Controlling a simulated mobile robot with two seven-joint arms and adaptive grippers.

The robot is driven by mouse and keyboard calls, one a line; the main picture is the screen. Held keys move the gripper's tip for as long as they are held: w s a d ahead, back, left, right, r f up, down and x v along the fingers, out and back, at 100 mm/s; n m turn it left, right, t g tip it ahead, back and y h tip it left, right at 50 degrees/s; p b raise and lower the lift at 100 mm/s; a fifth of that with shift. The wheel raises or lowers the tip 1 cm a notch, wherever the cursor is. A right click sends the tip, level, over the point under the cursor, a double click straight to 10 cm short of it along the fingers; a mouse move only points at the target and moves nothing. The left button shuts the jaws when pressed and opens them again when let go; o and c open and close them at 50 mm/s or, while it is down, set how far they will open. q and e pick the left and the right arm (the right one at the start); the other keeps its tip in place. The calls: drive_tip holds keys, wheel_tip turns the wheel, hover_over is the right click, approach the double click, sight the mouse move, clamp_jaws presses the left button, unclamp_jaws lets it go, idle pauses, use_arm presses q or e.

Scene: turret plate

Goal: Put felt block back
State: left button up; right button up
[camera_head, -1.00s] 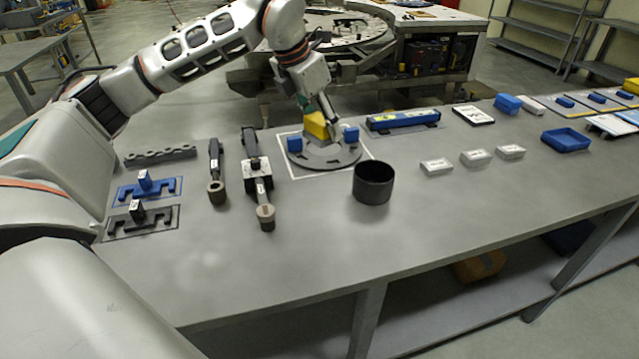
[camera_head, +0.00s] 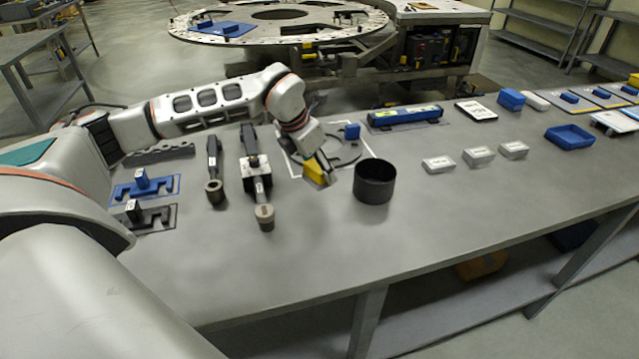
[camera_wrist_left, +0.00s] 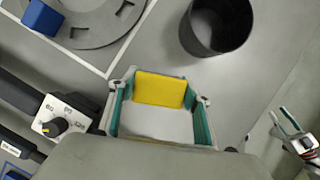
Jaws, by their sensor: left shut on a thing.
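The felt block (camera_head: 314,173) is yellow with a pale part, which shows in the left wrist view (camera_wrist_left: 160,90). My left gripper (camera_head: 322,172) is shut on it, with teal pads on both sides. It holds the block over the bench, left of the black cup (camera_head: 374,182) and in front of the grey round plate (camera_head: 345,152). The arm hides part of that plate. A blue block (camera_head: 352,131) stands on the plate's right side. My right gripper (camera_wrist_left: 294,136) shows small at the right edge of the left wrist view; its jaw opening is unclear.
A black tool with a white box (camera_head: 255,165) lies left of the gripper. Several small white boxes (camera_head: 438,164) stand right of the cup. A blue and yellow-green bar (camera_head: 404,116) lies behind. The front bench top (camera_head: 300,255) is clear.

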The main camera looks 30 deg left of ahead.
sight(320, 196)
use_arm(q)
wheel_tip(320, 196, down, 5)
drive_tip(key=shift+r, duration=0.15)
drive_tip(key=shift+f, duration=0.25)
use_arm(e)
drive_tip(key=shift+s+d+f, duration=0.1)
drive_tip(key=shift+s+f, duration=0.05)
drive_tip(key=shift+f, duration=0.1)
use_arm(q)
drive_tip(key=shift+f, duration=0.1)
